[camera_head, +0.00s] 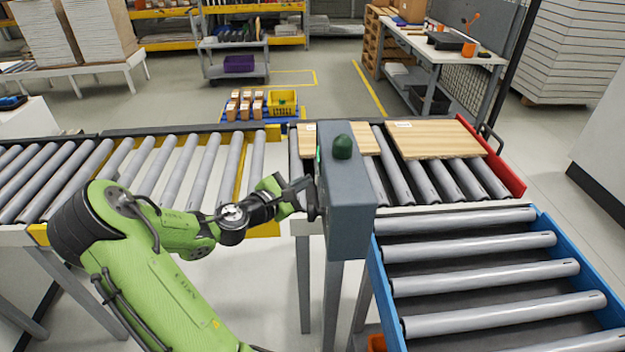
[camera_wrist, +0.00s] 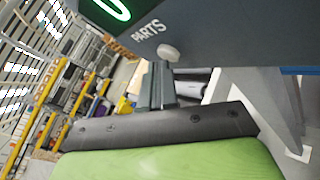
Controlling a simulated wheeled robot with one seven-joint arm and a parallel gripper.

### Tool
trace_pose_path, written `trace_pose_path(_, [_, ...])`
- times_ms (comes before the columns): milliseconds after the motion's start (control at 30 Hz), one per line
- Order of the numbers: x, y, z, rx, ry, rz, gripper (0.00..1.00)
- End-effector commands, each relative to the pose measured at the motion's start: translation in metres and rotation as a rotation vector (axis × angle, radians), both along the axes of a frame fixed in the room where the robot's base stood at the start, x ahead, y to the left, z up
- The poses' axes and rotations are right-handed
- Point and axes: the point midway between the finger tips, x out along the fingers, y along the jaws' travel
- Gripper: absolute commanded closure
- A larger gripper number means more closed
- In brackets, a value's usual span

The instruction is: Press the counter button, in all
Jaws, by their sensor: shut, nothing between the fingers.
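The counter is a grey-blue box (camera_head: 347,190) on a post, with a dark green dome on top. Its face points left, so the button is hidden in the head view. In the wrist view the box (camera_wrist: 235,35) shows the word PARTS, part of a lit green digit like a 0, and a pale round button (camera_wrist: 168,51). My gripper (camera_head: 308,186) is shut and empty at the box's left face. In the wrist view its fingertips (camera_wrist: 160,68) are right by the button, overlapping its lower edge; I cannot tell whether they touch it.
Roller conveyors run left (camera_head: 180,165) and right of the box. Wooden boards (camera_head: 435,139) lie on the right rollers. A blue-sided roller section (camera_head: 480,270) stands at front right. A yellow bin (camera_head: 283,102) and several small blocks sit behind. Open floor lies beyond the conveyors.

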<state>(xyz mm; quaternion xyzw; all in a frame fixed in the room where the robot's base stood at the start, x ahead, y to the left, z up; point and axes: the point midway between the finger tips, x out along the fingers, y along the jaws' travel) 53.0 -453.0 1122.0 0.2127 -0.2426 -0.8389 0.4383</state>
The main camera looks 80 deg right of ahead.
Motion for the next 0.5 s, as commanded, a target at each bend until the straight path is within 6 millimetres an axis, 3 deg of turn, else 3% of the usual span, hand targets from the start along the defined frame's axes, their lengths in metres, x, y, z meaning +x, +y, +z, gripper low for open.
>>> trace_pose_path(267, [0.001, 0.0, 0.0, 0.0, 0.002, -0.002, 1.0])
trace_pose_path(500, [0.014, 0.003, 0.001, 0.0, 0.001, 0.001, 1.0])
